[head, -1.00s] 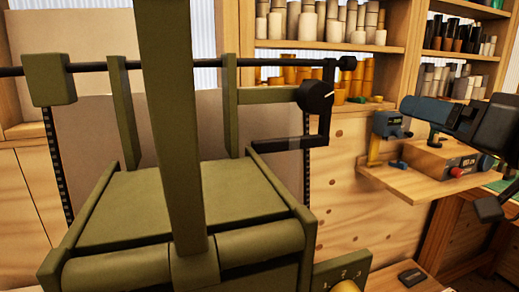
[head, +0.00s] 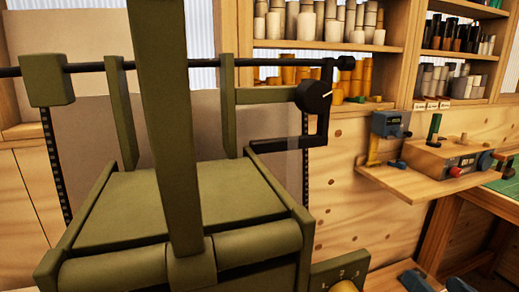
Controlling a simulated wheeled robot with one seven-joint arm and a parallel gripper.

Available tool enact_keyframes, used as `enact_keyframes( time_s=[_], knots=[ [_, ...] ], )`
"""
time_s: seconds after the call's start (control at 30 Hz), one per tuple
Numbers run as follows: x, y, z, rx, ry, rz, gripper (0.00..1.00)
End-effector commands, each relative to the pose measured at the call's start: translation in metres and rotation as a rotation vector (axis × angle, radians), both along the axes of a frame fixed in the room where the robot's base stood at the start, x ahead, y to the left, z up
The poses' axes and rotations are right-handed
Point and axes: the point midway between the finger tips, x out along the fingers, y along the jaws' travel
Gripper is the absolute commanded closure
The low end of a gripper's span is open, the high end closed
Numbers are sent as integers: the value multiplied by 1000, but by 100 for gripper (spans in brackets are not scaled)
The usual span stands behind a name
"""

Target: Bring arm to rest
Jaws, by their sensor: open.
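My gripper is not in view now. Blue parts at the bottom right edge, low over the bench, look like links of my arm, but they are cut off by the frame. The olive green machine (head: 170,205) fills the left and middle of the view, with a flat top, a rounded roller front and a tall upright post.
A wooden wall shelf (head: 390,184) at right carries a blue device (head: 389,124) and a wooden box with a red knob. Shelves behind hold rolls in white (head: 305,25), orange and dark tones. A green mat (head: 503,187) lies at far right. The air before the wall shelf is free.

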Motion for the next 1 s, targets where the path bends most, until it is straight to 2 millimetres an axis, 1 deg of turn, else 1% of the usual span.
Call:
enact_keyframes(
  time_s=[0.03, 0.1, 0.17, 0.2, 0.27, 0.3, 0.43, 0.63, 0.7, 0.8, 0.9, 1.0],
  knots=[
    [-16, 1, -17, -14, 20, -11, 18],
    [-37, 2, -34, -37, 33, -27, 18],
    [-56, 3, -47, -56, 42, -38, 18],
    [-68, 4, -54, -71, 48, -46, 18],
    [-88, 6, -65, -91, 57, -53, 18],
    [-101, 8, -71, -104, 63, -57, 18],
    [-145, 13, -86, -148, 79, -63, 18],
    [-215, 26, -96, -211, 99, -55, 18],
    [-239, 32, -95, -230, 105, -48, 18],
    [-269, 39, -92, -252, 109, -36, 18],
    [-291, 46, -86, -269, 112, -24, 18],
    [-306, 50, -82, -278, 112, -15, 18]
  ],
)
